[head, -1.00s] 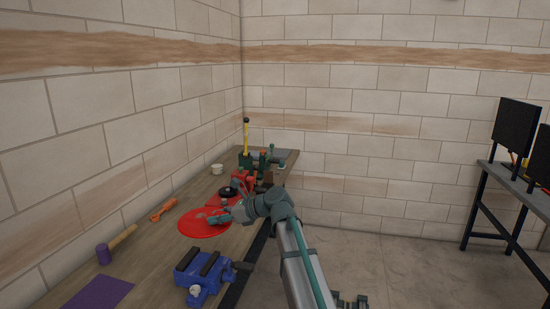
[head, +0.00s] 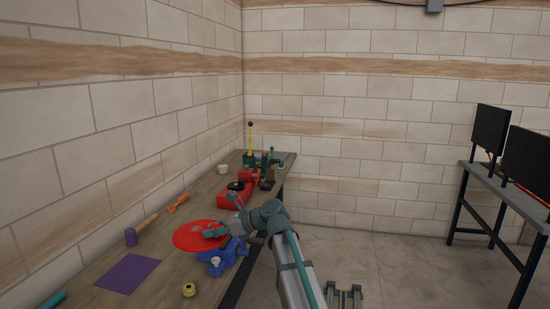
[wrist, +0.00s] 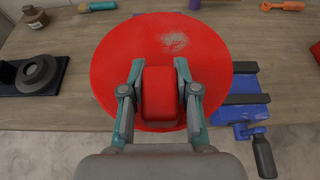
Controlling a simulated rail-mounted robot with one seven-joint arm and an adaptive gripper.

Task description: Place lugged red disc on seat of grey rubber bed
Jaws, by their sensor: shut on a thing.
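The red disc (head: 195,238) is large, flat and round; it also shows in the wrist view (wrist: 115,62), with a pale scuffed patch. My gripper (wrist: 160,80) is shut on the disc's raised red lug, one finger on each side. In the head view my gripper (head: 215,233) holds the disc over the bench beside the blue vise. A dark base with a stepped grey round piece (wrist: 38,75) stands left of the disc in the wrist view, apart from it; it may be the grey rubber bed. The disc hides the bench beneath it.
The blue vise (head: 232,252) is close to the disc's right side. A red machine (head: 235,197) and green press (head: 250,160) stand farther back.

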